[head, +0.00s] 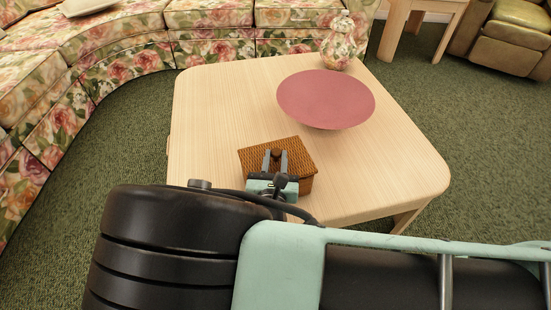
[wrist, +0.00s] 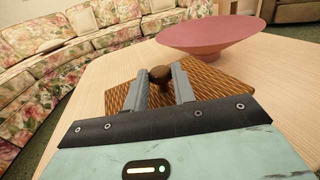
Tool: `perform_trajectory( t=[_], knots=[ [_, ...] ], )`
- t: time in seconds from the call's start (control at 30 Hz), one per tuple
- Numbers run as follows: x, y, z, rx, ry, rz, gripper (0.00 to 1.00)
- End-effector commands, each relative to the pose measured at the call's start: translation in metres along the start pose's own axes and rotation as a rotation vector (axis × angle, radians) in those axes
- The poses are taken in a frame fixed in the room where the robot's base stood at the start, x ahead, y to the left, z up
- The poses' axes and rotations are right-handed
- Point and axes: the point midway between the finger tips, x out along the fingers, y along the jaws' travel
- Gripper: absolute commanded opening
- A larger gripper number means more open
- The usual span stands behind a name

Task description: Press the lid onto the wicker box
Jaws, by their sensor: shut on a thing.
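The wicker box (head: 304,184) stands on the near part of the light wood table. Its woven brown lid (head: 296,148) lies over the top of the box, and it also shows in the wrist view (wrist: 210,81). My gripper (head: 275,154) is over the lid, its two grey fingers shut on the dark round knob (wrist: 160,75) of the lid. Whether the lid sits fully down on the box I cannot tell. The near side of the box is partly hidden by my gripper and arm.
The table (head: 220,100) has clear room to the left. A wide pink bowl (head: 325,97) stands just behind the box, and a floral jar (head: 338,48) is at the far edge. A floral sofa (head: 120,45) curves around the back and left.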

Motion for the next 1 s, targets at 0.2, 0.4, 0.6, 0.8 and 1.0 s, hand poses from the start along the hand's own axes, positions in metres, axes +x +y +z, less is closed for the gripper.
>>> perform_trajectory(
  t=[0.2,0.4,0.6,0.8,1.0],
  knots=[
    [0.0001,0.0000,0.0001,0.000,-0.001,0.000,0.00],
    [0.0001,0.0000,-0.0020,-0.001,0.000,0.000,0.00],
    [0.0001,0.0000,-0.0059,-0.001,0.000,0.000,0.00],
    [0.0001,0.0002,-0.0070,0.000,0.000,0.000,0.00],
    [0.0001,0.0001,-0.0068,0.000,0.000,0.000,0.00]
  ],
)
